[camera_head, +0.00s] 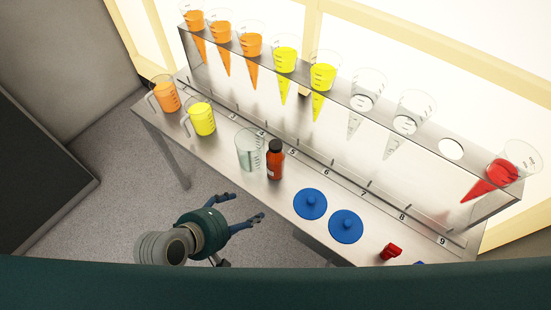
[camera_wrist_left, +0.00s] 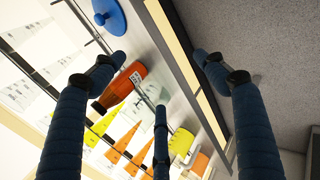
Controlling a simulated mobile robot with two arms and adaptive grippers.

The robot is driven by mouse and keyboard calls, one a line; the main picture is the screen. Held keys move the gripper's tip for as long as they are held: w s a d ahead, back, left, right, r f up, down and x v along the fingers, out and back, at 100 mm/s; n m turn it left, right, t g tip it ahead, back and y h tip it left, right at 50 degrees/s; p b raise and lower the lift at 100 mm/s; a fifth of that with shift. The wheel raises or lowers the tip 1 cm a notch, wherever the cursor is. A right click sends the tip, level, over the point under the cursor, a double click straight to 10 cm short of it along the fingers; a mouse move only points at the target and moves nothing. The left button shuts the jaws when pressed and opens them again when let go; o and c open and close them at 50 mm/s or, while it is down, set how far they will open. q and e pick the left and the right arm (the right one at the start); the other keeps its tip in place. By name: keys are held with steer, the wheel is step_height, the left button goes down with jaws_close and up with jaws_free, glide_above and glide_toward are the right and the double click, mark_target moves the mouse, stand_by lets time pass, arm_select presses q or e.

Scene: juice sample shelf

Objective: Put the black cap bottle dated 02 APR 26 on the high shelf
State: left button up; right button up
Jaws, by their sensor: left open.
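One amber-orange bottle with a black cap (camera_head: 275,160) stands on the lower bench (camera_head: 225,135), close to the number 5 mark. It also shows in the left wrist view (camera_wrist_left: 120,88) with a white label, whose date I cannot read. My left gripper (camera_head: 245,207) is open and empty, in front of the bench edge and apart from the bottle. In the left wrist view the bottle lies beyond the spread fingers (camera_wrist_left: 160,70). The raised shelf (camera_head: 430,135) runs along the back, with cones set in its holes. My right gripper is not in view.
A clear beaker (camera_head: 249,150) stands just left of the bottle. Yellow (camera_head: 202,119) and orange (camera_head: 167,96) jugs stand further left. Two blue lids (camera_head: 310,203) (camera_head: 346,226) and a red object (camera_head: 390,251) lie to the right. One shelf hole (camera_head: 451,149) is empty.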

arm_select(q)
steer(key=w+d+r+n+t+h, duration=0.2)
steer(key=w+d+n, duration=0.15)
steer(key=n, duration=0.45)
steer(key=n+t, duration=0.4)
steer(key=n, duration=0.8)
glide_toward(268, 161)
steer(key=w, duration=0.1)
steer(key=shift+g+y, duration=0.3)
steer(key=shift+y, duration=0.2)
steer(key=x, duration=1)
steer(key=shift+w+d+p, duration=0.1)
steer(key=shift+d+p, duration=0.3)
steer(key=shift+d, duration=0.1)
steer(key=shift+c, duration=0.5)
steer(key=c, duration=1.1)
steer(key=shift+r, duration=0.15)
